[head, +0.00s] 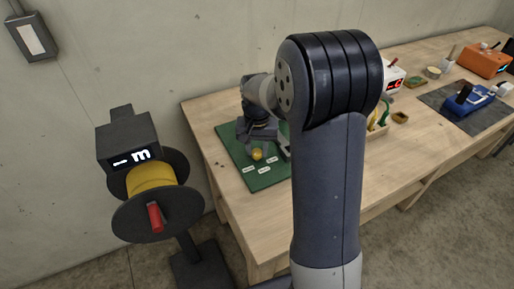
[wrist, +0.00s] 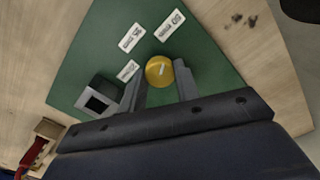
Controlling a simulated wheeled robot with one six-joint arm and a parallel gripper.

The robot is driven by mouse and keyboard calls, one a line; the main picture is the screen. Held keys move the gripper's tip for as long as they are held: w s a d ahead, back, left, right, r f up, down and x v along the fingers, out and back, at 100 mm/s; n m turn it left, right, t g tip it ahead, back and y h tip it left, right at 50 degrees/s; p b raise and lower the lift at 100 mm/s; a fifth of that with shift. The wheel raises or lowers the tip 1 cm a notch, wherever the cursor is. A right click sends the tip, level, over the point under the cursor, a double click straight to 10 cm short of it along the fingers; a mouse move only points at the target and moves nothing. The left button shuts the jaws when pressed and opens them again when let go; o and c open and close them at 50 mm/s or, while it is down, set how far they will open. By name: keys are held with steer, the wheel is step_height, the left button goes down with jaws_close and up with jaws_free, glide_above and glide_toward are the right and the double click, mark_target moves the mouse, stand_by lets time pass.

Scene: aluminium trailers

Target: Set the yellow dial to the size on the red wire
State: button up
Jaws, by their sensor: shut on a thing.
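The yellow dial (wrist: 160,70) is on a green board, with a short white mark on its face. It also shows in the head view (head: 257,154). My gripper (wrist: 160,88) has a finger on each side of the dial and is shut on it. Several white labels (wrist: 169,25) lie around the dial; their tilted print is too small to read surely. A red piece (wrist: 33,153) shows at the lower left of the wrist view; I cannot tell whether it is the red wire. No size on a red wire is readable.
A dark block with a square opening (wrist: 97,101) stands left of my gripper on the green board (head: 237,163). A reel stand (head: 128,140) with a lit display is left of the wooden bench (head: 218,120). Orange (head: 484,61) and blue (head: 467,99) devices stand at right.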

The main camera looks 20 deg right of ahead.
mark_target(257, 152)
stand_by(0.4)
steer(key=o, duration=1)
steer(key=shift+c, duration=0.2)
step_height(257, 152, up, 11)
steer(key=shift+f, duration=0.2)
step_height(257, 152, down, 10)
steer(key=shift+f, duration=0.4)
steer(key=shift+r, duration=0.1)
